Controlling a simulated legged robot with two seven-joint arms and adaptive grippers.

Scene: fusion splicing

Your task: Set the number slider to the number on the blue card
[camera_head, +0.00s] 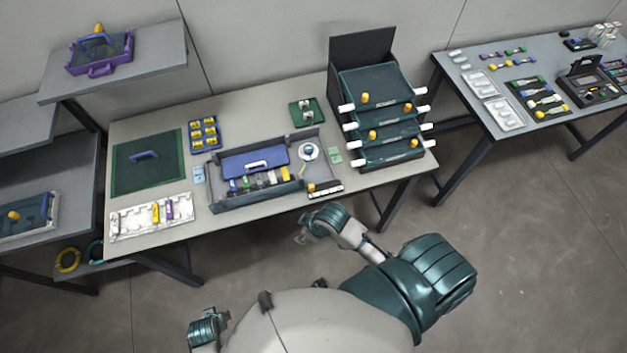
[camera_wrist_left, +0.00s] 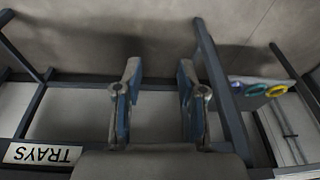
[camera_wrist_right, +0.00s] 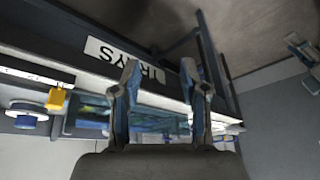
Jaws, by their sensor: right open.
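The number slider (camera_head: 327,191) is a dark strip with a pale scale at the front right of the middle table, with an orange-yellow knob (camera_head: 311,187) near its left end. The knob (camera_wrist_right: 55,98) also shows at the left of the right wrist view; the numbers are too small to read. A light blue card (camera_head: 199,173) lies left of the grey bin; its number is unreadable. My right gripper (camera_head: 302,233) is open and empty, in front of the table edge below the slider. My left gripper (camera_wrist_left: 157,88) is open and empty, away from the table.
A grey bin (camera_head: 214,194) with a blue lid sits left of the slider, and a round white dial (camera_head: 308,152) behind it. A green card (camera_head: 335,155) lies nearby. A stack of green trays (camera_head: 385,128) stands to the right. Floor in front is clear.

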